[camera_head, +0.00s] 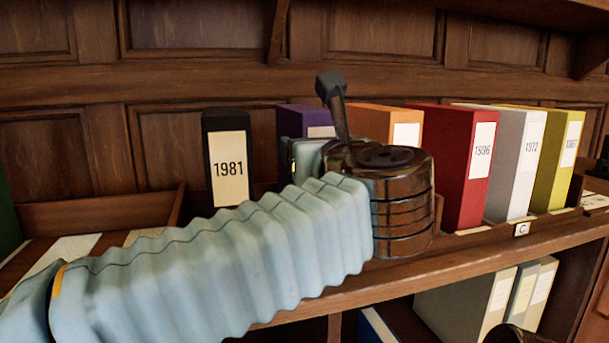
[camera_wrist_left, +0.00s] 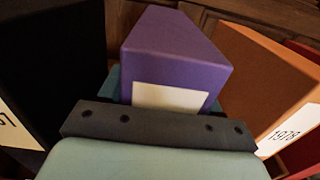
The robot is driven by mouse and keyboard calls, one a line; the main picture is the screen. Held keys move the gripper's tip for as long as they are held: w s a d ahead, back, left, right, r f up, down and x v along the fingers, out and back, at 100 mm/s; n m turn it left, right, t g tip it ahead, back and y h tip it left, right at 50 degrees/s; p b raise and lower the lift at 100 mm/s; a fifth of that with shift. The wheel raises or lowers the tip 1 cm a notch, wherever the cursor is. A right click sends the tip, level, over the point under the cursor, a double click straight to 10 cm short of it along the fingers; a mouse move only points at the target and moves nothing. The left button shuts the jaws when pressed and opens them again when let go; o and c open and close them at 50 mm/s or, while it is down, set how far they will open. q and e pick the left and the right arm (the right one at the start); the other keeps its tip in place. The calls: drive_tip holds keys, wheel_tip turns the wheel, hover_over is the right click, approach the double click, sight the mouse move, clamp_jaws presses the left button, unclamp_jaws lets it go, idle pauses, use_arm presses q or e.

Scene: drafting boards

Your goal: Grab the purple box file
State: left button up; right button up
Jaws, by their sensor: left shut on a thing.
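The purple box file (camera_head: 294,122) stands upright on the shelf between the black 1981 file and an orange file, mostly hidden behind my left arm and wrist. In the left wrist view the purple box file (camera_wrist_left: 175,55) is straight ahead with its white label partly covered by the gripper's dark bar. My left gripper (camera_wrist_left: 165,98) has pale teal fingers at both sides of the box and is shut on it. In the head view the left gripper (camera_head: 305,158) is partly hidden by my wrist. My right gripper is not in view.
The black 1981 file (camera_head: 226,160) stands to the left, with a gap. The orange file (camera_head: 374,119) is close on the right, then the red (camera_head: 450,160), white (camera_head: 513,165) and yellow (camera_head: 556,165) files. A wooden back panel (camera_head: 200,85) rises behind. Grey files (camera_head: 460,305) stand below.

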use_arm(q)
clamp_jaws()
drive_tip(key=shift+r, duration=0.15)
